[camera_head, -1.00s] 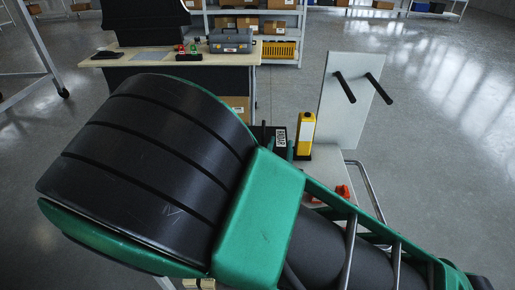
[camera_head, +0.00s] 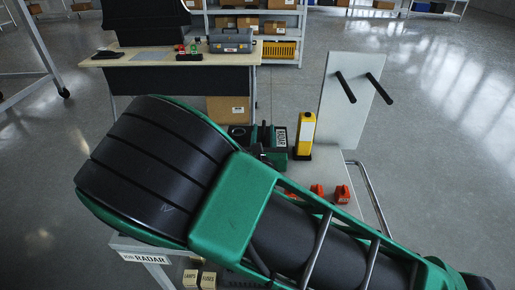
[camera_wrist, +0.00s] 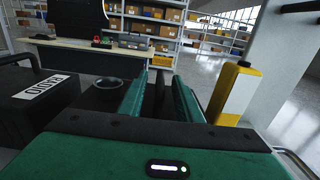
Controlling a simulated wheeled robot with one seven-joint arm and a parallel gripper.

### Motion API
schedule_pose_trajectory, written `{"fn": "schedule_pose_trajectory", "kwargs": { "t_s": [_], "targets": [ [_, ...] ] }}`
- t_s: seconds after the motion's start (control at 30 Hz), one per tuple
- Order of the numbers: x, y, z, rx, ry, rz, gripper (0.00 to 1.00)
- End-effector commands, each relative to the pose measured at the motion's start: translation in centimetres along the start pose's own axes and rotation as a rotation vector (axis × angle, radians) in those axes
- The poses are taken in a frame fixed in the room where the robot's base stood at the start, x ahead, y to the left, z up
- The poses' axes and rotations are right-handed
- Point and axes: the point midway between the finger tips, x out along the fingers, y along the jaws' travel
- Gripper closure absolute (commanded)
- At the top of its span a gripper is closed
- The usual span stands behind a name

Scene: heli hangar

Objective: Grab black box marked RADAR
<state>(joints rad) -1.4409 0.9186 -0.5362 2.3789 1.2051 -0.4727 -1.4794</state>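A dark box with a white label (camera_head: 281,137) stands on the cart in the head view, left of a yellow device; the small label seems to read RADAR. My gripper (camera_head: 267,146) is at this box, and its green fingers partly cover it. In the wrist view the fingers (camera_wrist: 158,97) are apart, with something dark between and beyond them. I cannot tell whether they touch the box. Another black box (camera_wrist: 20,105), with a label that looks like RADIO, is at the left in the wrist view. My arm hides much of the cart.
The yellow device (camera_head: 305,137) stands close right of my gripper, before an upright panel with two black pegs (camera_head: 344,87). Red items (camera_head: 317,190) lie on the cart. A dark round dish (camera_wrist: 107,84) is left of my fingers.

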Motion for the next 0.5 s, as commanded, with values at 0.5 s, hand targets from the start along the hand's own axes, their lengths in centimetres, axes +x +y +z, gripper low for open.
{"fn": "schedule_pose_trajectory", "kwargs": {
  "t_s": [0.5],
  "targets": [
    [2.0, 0.0, 0.0, 0.000, 0.001, 0.000, 0.86]
  ]
}}
